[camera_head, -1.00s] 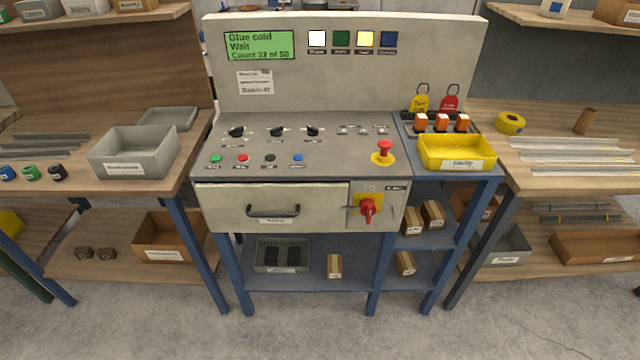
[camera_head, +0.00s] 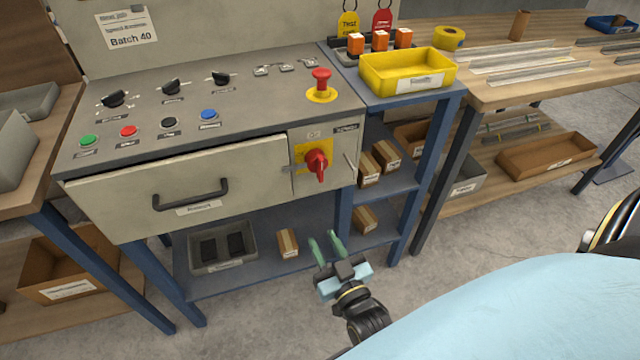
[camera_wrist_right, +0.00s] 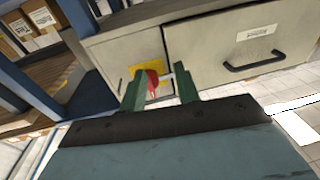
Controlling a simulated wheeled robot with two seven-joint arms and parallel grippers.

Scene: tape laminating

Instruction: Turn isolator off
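The isolator is a red rotary handle (camera_head: 317,164) on a yellow plate, on the front of the grey machine, right of the drawer. Its handle points roughly up and down. My right gripper (camera_head: 328,248) is open and empty, below and in front of the isolator, apart from it. In the right wrist view the red handle (camera_wrist_right: 152,82) shows between the open green fingers (camera_wrist_right: 160,92), farther off and partly hidden by the left finger. My left gripper is not in view.
The drawer handle (camera_head: 190,195) sticks out left of the isolator. A red emergency stop (camera_head: 321,80) stands on the panel above. A yellow tray (camera_head: 405,75) is at the right. Shelves with small boxes (camera_head: 368,170) lie beside and below.

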